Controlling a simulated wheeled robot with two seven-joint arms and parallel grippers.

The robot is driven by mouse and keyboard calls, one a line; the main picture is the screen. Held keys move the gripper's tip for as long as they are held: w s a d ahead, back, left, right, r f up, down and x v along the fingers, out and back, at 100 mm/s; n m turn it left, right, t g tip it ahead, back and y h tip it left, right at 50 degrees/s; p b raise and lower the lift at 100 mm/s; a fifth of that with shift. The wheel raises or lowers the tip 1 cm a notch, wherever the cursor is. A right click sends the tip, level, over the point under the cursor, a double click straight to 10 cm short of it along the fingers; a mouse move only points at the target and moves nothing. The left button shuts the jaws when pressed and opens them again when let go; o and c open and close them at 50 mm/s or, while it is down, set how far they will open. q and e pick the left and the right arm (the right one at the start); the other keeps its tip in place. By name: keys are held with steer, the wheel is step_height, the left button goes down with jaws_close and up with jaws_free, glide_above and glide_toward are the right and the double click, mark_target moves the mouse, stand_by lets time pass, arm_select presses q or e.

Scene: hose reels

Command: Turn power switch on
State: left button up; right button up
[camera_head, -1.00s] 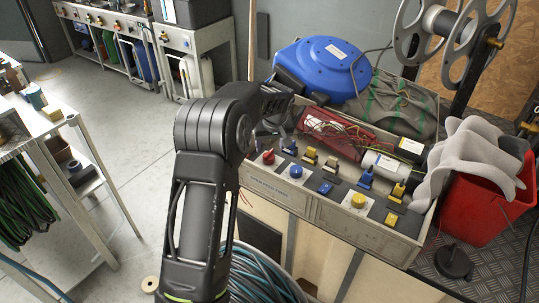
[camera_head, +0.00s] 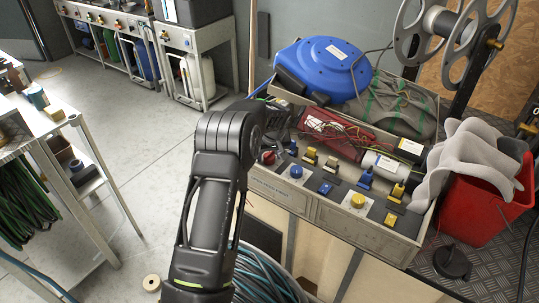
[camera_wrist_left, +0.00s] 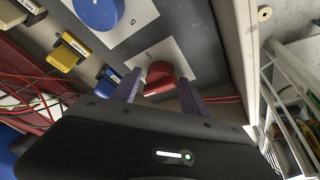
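The control panel (camera_head: 330,213) is a pale box with switches along its sloped front. A red rotary knob (camera_head: 268,158) on a white plate is at its left end. It also shows in the left wrist view (camera_wrist_left: 159,72). A blue knob (camera_head: 296,171) and a yellow knob (camera_head: 358,200) sit to its right. My left gripper (camera_wrist_left: 159,84) is open, with one finger on each side of the red knob. Contact cannot be told. In the head view the left hand (camera_head: 275,125) partly hides that corner. My right gripper is not in view.
Blue and yellow toggle levers (camera_head: 310,156) stand beside the knobs. Red wires (camera_head: 345,136), a blue hose reel (camera_head: 325,65) and a grey cloth (camera_head: 472,160) over a red bucket (camera_head: 485,212) are behind and right. Coiled hose (camera_head: 262,278) lies below.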

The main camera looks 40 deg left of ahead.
arm_select(q)
jaws_close()
stand_by(0.3)
steer(key=shift+w+r+m+b, duration=0.1)
steer(key=shift+m+b, duration=0.25)
steer(key=shift+m, duration=0.05)
stand_by(0.7)
steer(key=m+t+h+b, duration=0.1)
steer(key=m+b, duration=0.1)
steer(key=m, duration=0.1)
steer(key=shift+a, duration=0.15)
steer(key=m+h+b, duration=0.1)
steer(key=m, duration=0.2)
steer(key=m+h, duration=0.1)
steer(key=m, duration=0.1)
steer(key=shift+a+m+h+b, duration=0.1)
steer(key=shift+m+h+b, duration=0.2)
steer(key=shift+m+b, duration=0.1)
steer(key=m+h, duration=0.1)
steer(key=m, duration=0.2)
steer(key=shift+m, duration=0.3)
steer(key=m+h, duration=0.1)
steer(key=m, duration=0.1)
steer(key=shift+a+m, duration=0.1)
steer(key=shift+m, duration=0.2)
steer(key=shift+m+g+h+p, duration=0.45)
steer(key=shift+m+p, duration=0.2)
steer(key=shift+m, duration=0.45)
